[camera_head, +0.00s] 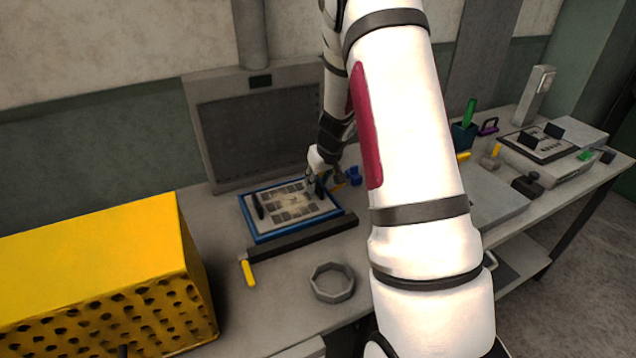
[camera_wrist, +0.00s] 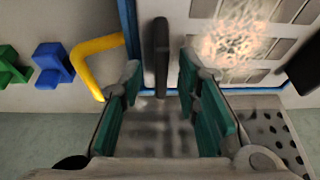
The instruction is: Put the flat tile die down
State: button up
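The flat tile die (camera_head: 290,204) is a pale plate with grey rectangular tiles and two upright black handles. It lies flat in a blue-edged tray (camera_head: 262,239) on the bench. My gripper (camera_head: 322,182) is at the die's right end. In the wrist view my gripper (camera_wrist: 159,72) is open, with its teal fingers on either side of one black handle (camera_wrist: 161,50). Gaps show between the handle and both fingers. The die's tiles (camera_wrist: 240,40) show at the upper right there; the second handle is at the right edge.
A yellow box (camera_head: 90,265) stands at left. A dark bar (camera_head: 302,238), a yellow-handled tool (camera_head: 248,272) and a grey ring (camera_head: 332,282) lie in front. A yellow handle (camera_wrist: 98,62) and blue piece (camera_wrist: 52,64) lie close beside my gripper. Another black-handled plate (camera_head: 540,145) sits at right.

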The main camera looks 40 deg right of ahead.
jog(key=d+v, duration=0.1)
jog(key=v, duration=1)
jog(key=s+a+r+n+y, duration=0.1)
jog(key=s+a+r, duration=0.4)
jog(key=a, duration=0.4)
jog(key=s+a+r+y, duration=0.1)
jog(key=s+a+r, duration=0.2)
jog(key=a+r, duration=0.5)
jog(key=s+a+r, duration=0.1)
jog(key=s+a, duration=0.1)
jog(key=s, duration=0.4)
jog(key=s+a+r+h, duration=0.1)
jog(key=s+a, duration=0.2)
jog(key=s, duration=0.3)
jog(key=s+a+r+n, duration=0.1)
jog(key=s+a, duration=0.1)
jog(key=s, duration=0.4)
jog(key=shift+a, duration=0.35)
